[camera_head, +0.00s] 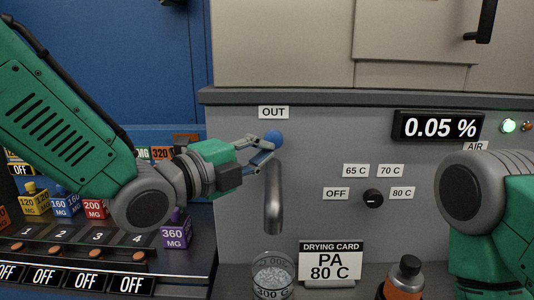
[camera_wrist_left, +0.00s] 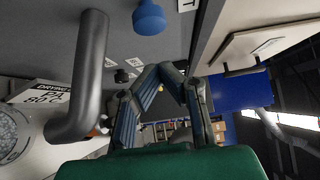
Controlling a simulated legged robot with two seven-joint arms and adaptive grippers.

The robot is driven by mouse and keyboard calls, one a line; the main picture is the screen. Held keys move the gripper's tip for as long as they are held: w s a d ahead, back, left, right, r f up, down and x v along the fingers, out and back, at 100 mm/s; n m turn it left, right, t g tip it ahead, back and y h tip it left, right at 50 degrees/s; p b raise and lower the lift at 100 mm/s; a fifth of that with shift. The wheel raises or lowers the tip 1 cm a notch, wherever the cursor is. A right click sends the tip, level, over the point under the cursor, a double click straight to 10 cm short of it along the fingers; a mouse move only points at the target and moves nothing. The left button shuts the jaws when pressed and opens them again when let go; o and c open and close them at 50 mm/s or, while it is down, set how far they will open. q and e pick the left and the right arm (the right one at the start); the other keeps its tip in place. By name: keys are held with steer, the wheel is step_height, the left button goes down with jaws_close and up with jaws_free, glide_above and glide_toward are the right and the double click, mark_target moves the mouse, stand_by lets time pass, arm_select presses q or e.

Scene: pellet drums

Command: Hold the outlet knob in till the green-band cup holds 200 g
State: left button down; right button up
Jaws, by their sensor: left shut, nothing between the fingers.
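The blue outlet knob (camera_head: 273,139) sits on the grey panel below the OUT label, and shows at the top of the left wrist view (camera_wrist_left: 150,17). My left gripper (camera_head: 264,150) is shut and empty, its fingertips close by the knob; whether they touch it I cannot tell. In the left wrist view the fingertips (camera_wrist_left: 166,70) meet below the knob. The bent grey outlet spout (camera_head: 274,195) points down over a clear cup (camera_head: 272,276) with pale pellets in it. The cup's lower part is cut off and no green band shows. My right gripper is out of view.
A black dial (camera_head: 373,198), a 0.05 % display (camera_head: 438,126) and a lit green lamp (camera_head: 508,126) are on the panel. A drying card (camera_head: 330,261) and an orange bottle (camera_head: 404,280) stand right of the cup. Several weights (camera_head: 175,232) and switches are at left.

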arm_select(q)
steer(key=b+v, duration=0.1)
steer(key=v, duration=0.7)
steer(key=shift+w+a+f, duration=0.25)
steer(key=shift+w+a, duration=0.05)
steer(key=shift+w, duration=0.1)
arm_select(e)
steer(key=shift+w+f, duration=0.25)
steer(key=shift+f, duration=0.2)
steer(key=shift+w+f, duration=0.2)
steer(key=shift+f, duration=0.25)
